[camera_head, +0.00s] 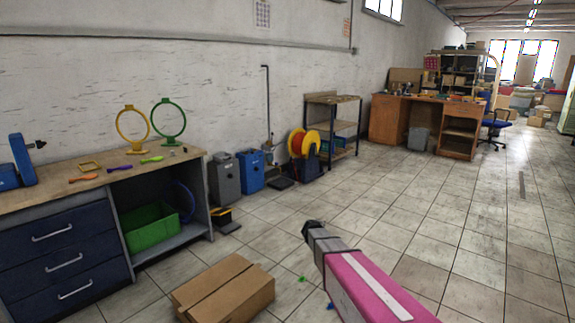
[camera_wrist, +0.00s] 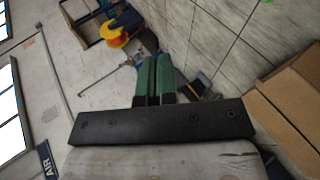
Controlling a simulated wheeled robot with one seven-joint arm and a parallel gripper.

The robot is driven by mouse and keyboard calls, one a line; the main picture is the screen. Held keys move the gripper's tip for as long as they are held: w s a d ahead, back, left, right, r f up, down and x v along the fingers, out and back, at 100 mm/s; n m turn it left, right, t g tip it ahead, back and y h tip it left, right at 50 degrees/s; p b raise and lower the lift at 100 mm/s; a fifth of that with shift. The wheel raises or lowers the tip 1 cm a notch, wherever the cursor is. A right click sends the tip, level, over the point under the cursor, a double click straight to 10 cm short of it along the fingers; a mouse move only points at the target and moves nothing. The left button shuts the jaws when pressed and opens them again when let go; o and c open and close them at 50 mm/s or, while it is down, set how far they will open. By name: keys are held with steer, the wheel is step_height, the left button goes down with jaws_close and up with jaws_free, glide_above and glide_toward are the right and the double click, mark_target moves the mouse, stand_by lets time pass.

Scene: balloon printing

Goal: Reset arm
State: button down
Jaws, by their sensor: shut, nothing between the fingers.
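My gripper (camera_wrist: 153,66) shows in the wrist view with its two green fingers side by side. It is shut and empty, with floor tiles and wall in the picture beyond it. In the head view a pink and grey part of my arm reaches up from the bottom right over the floor. The gripper's fingers cannot be made out there.
A workbench (camera_head: 60,190) with yellow and green ring stands is at the left. A cardboard box (camera_head: 225,287) lies on the floor in front, also in the wrist view (camera_wrist: 285,115). A cable reel (camera_head: 305,142) and bins line the wall. The tiled floor at right is clear.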

steer(key=s+d+m+g, duration=0.3)
steer(key=s+m, duration=0.1)
steer(key=s, duration=0.5)
steer(key=s+d+m+g, duration=0.2)
steer(key=s+d+m, duration=0.1)
steer(key=s, duration=0.6)
steer(key=s+a+r+m+g+y, duration=0.2)
steer(key=s+m+g+y, duration=0.2)
steer(key=s, duration=1.3)
steer(key=shift+s+a+m+g, duration=0.2)
steer(key=shift+s+m+g, duration=0.1)
steer(key=shift+m+g, duration=0.6)
